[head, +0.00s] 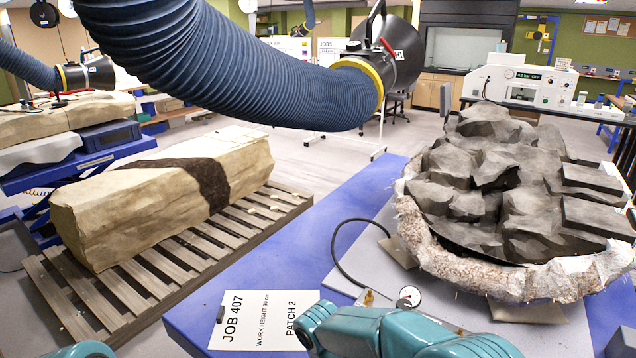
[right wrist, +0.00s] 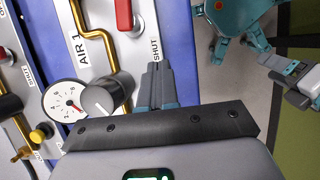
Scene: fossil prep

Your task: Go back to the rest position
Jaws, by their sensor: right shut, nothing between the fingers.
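My right gripper (right wrist: 157,80) shows in the right wrist view. Its two grey fingers are together with nothing between them. They appear over the edge of a panel, between a dark knob (right wrist: 100,97) and a red handle (right wrist: 124,14) marked SHUT; I cannot tell whether they touch anything. In the head view a teal link of my right arm (head: 385,333) crosses the bottom, and its gripper is hidden. Only a small teal piece of my left arm (head: 85,351) shows at the bottom left. The left gripper is out of sight.
A plaster-jacketed dark fossil block (head: 510,190) lies on the bench at right. A pressure gauge (head: 409,296) and a JOB 407 sheet (head: 262,322) are at the near edge. A blue extraction hose (head: 230,70) hangs overhead. A long pale block (head: 150,195) rests on a pallet (head: 75,300) at left.

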